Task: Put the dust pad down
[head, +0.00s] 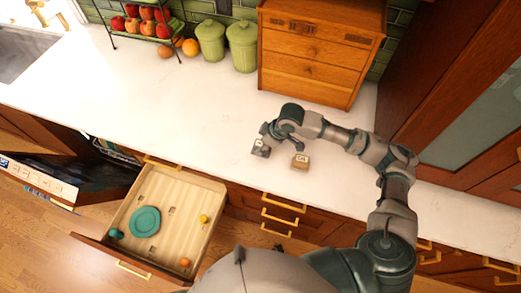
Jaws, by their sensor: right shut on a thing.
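My right gripper (268,134) is over the white counter (190,110), in front of the wooden drawer chest. It is shut on a small dark grey block with a pale label, which I take to be the dust pad (261,149). The pad is low, at or just above the counter; I cannot tell whether it touches. A tan block (300,162) with a label lies on the counter just right of the gripper, apart from the pad. My left gripper is not in view.
A wooden drawer chest (310,60), green canisters (242,46) and a fruit rack (145,22) stand at the back. An open drawer (165,220) below holds a teal plate (145,221) and small items. The counter left of the gripper is clear.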

